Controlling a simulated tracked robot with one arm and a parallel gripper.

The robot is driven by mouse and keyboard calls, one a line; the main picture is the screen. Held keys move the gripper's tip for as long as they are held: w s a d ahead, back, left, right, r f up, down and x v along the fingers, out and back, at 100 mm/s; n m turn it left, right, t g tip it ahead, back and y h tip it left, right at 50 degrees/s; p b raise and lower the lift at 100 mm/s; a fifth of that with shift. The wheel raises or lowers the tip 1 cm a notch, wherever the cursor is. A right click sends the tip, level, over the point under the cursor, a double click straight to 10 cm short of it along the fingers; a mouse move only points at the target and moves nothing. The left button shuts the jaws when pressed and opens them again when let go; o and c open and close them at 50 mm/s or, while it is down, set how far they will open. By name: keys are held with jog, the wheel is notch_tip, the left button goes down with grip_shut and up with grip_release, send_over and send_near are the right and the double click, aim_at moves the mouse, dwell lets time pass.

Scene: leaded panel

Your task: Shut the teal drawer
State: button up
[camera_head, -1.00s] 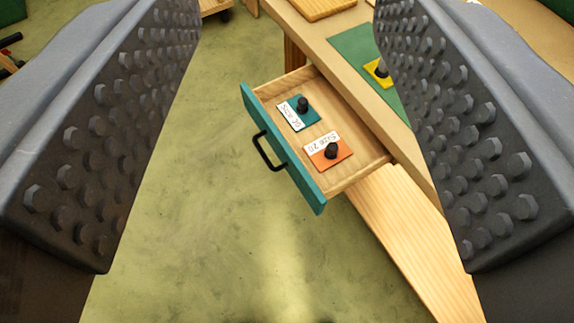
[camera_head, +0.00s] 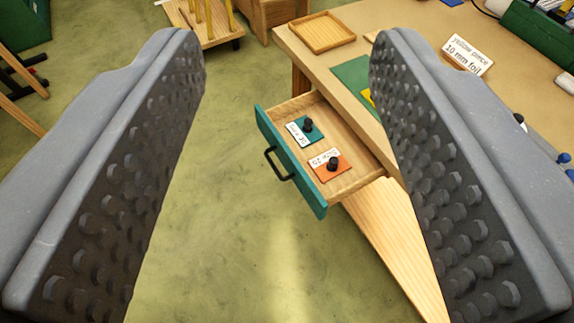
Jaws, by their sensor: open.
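The teal drawer (camera_head: 290,165) is pulled out from under the workbench (camera_head: 345,88), with its teal front facing lower left. A black handle (camera_head: 277,165) is on that front. Inside the drawer lie a teal piece (camera_head: 310,134) and an orange piece (camera_head: 333,172), each with a black knob and a white label. My gripper (camera_head: 287,170) is open and empty. Its two studded jaws stand far apart at the left and right of the view, and the drawer shows between them, farther off. The right jaw hides part of the bench.
A wooden tray (camera_head: 322,33), a green mat (camera_head: 352,72) and a white label card (camera_head: 467,55) are on the bench top. A slanted wooden board (camera_head: 385,235) stands below the drawer. A wooden cart (camera_head: 203,22) is at the back. The green floor (camera_head: 215,200) in front of the drawer is clear.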

jog(key=shift+w+f, duration=0.1)
jog(key=shift+w, duration=0.05)
jog(key=c, duration=0.5)
jog(key=shift+g+h, duration=0.4)
jog(key=shift+g, duration=0.5)
jog(key=w+f, duration=0.4)
jog(key=f, duration=0.1)
jog(key=w+f, duration=0.2)
jog(key=f, duration=0.1)
grip_shut()
jog(key=w+f+n+g+h+p, duration=0.1)
jog(key=w+f, duration=0.2)
jog(key=f, duration=0.4)
jog(key=w+f+g, duration=0.2)
jog(key=w+f, duration=0.2)
jog(key=f, duration=0.3)
jog(key=n+g+h+p, duration=0.1)
jog(key=n+g, duration=0.3)
send_near(303, 192)
jog(key=s+a+r, duration=0.4)
jog(key=s+a, duration=0.1)
jog(key=shift+w+d+f+b, duration=0.25)
jog(key=shift+w+d+f, duration=0.75)
jog(key=shift+w+f, duration=0.3)
jog(key=shift+w+d+f+b, duration=0.3)
jog(key=shift+w+d+f, duration=0.8)
jog(key=shift+f, duration=0.25)
jog(key=shift+w+d+f+b, duration=0.25)
jog(key=shift+w+d+f, duration=0.7)
jog(key=shift+w+f, duration=0.35)
